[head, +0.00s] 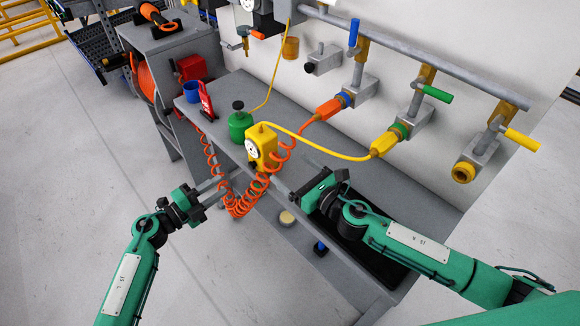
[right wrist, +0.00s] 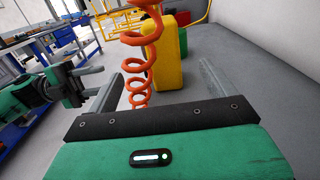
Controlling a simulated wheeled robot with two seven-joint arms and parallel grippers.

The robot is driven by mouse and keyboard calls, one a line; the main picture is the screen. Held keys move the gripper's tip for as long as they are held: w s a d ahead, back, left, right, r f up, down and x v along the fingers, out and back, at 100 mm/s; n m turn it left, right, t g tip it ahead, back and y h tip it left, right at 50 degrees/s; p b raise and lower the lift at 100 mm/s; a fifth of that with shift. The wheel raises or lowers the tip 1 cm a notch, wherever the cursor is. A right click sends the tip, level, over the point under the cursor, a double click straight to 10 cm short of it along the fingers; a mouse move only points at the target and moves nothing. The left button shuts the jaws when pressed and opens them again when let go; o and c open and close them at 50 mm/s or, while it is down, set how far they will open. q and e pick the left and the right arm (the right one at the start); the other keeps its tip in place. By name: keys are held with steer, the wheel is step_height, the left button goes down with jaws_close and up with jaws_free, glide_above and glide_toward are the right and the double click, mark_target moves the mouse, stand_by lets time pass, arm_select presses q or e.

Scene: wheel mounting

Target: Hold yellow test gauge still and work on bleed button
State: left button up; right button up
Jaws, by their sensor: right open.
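The yellow test gauge (head: 264,140) stands upright near the bench's front edge, its white dial facing left. A small dark part low on its front may be the bleed button; I cannot tell. The gauge also shows in the right wrist view (right wrist: 173,62), beyond the fingers and partly behind an orange coil. My left gripper (head: 222,187) is open and empty, left of and below the gauge, apart from it. My right gripper (head: 298,181) is open, to the right of the gauge. In the right wrist view its fingers (right wrist: 160,88) are wide apart, with nothing held between them.
An orange coiled hose (head: 238,205) hangs around the gauge's front, close to both grippers. A yellow hose (head: 325,151) runs from the gauge to a wall valve.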

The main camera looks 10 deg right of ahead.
mark_target(261, 145)
steer(key=x, duration=1.3)
steer(key=shift+w+a+f, duration=0.1)
steer(key=shift+w+a, duration=0.1)
steer(key=shift+w, duration=0.05)
steer(key=c, duration=1.3)
arm_select(q)
jaws_close()
stand_by(0.5)
